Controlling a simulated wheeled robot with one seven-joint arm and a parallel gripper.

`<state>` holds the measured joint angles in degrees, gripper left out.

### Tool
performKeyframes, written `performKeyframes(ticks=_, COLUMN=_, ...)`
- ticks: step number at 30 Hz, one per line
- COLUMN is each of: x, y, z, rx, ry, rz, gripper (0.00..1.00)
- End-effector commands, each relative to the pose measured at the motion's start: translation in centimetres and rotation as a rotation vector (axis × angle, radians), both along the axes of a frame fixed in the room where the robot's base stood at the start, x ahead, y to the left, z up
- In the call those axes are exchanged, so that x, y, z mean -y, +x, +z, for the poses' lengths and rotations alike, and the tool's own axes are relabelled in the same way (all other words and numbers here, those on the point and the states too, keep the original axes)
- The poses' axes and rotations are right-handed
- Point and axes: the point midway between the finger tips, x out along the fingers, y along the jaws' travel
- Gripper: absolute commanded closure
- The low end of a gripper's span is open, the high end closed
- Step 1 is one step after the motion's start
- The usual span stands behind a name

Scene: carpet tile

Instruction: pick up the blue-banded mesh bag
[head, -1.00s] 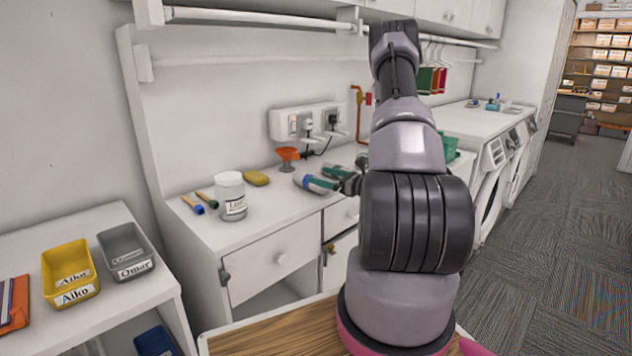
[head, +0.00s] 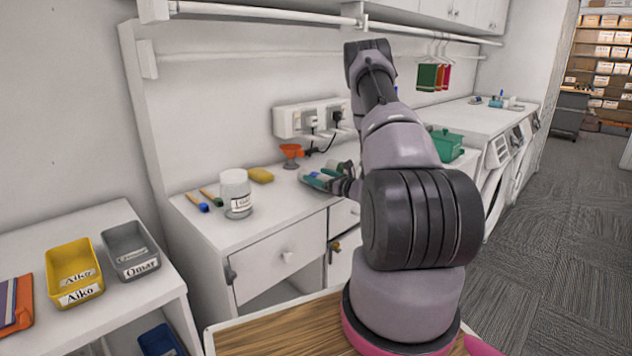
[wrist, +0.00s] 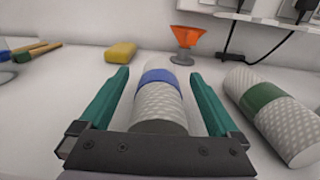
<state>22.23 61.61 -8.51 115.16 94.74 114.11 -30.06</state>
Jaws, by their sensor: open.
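The blue-banded mesh bag (wrist: 160,100) is a pale textured roll with a blue band, lying on the white counter. In the wrist view it lies between the two green fingers of my open gripper (wrist: 160,102), with a gap on each side. In the head view my gripper (head: 325,180) is over the bag, and only a bit of its blue band shows. A similar roll with a green band (wrist: 265,105) lies to the right of my gripper in the wrist view, apart from the right finger.
An orange funnel (wrist: 187,38) and a yellow sponge (wrist: 120,52) stand behind the bag. Two brushes (head: 205,200) and a white labelled jar (head: 236,192) are to the left. Sockets with cables (head: 312,120) are on the back wall.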

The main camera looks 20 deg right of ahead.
Motion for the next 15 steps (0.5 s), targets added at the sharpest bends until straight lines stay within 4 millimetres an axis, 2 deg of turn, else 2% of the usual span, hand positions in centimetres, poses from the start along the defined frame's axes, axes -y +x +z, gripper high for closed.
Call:
performKeyframes(ticks=4, x=-0.46, y=1.13, z=0.03, rx=0.000, ry=-0.001, rz=0.001, gripper=0.03)
performKeyframes(ticks=11, x=-0.46, y=1.20, z=0.03, rx=0.000, ry=0.000, rz=0.000, gripper=0.03)
performKeyframes(ticks=15, x=-0.45, y=1.19, z=0.03, rx=0.000, ry=0.000, rz=0.000, gripper=0.56)
